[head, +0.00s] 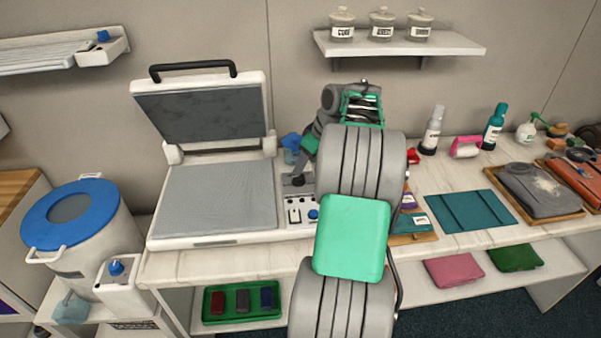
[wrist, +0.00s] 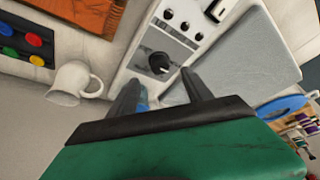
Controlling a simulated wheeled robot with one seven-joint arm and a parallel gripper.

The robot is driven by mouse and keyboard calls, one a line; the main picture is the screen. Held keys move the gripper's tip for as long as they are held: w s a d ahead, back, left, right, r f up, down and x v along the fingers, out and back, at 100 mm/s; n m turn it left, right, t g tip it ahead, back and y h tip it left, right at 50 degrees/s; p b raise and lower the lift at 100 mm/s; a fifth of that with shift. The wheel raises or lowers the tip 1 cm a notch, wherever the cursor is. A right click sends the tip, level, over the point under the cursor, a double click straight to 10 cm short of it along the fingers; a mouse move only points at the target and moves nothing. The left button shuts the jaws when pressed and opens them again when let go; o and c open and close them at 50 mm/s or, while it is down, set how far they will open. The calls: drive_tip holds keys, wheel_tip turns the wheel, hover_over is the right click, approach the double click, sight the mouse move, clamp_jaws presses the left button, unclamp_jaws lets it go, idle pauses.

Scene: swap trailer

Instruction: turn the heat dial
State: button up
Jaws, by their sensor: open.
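The heat dial (wrist: 158,63) is a round black knob with a light pointer mark on a pale control panel (wrist: 135,62) in the wrist view. In the head view, a black part at the dial's place (head: 297,181) shows on the right side of the heat press (head: 215,240), partly hidden by my gripper. My gripper (wrist: 160,80) is open, its two dark fingers pointing at the dial. In the wrist view the dial shows just beyond and between the fingertips. In the head view my gripper (head: 299,171) is close above the panel. I cannot tell whether it touches the dial.
Several small dark knobs (wrist: 185,25) line the panel beside the dial. The press's raised lid (head: 200,110) stands at the back left. A white mug (wrist: 75,84) is near the panel. A blue object (wrist: 141,98) shows between the fingers. Bottles (head: 432,130) stand to the right.

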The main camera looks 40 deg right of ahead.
sight(300, 177)
drive_tip(key=x, duration=0.6)
drive_tip(key=shift+f+p, duration=0.2)
drive_tip(key=shift+p, duration=0.1)
drive_tip(key=shift+c, duration=0.2)
drive_tip(key=shift+a, duration=0.1)
clamp_jaws()
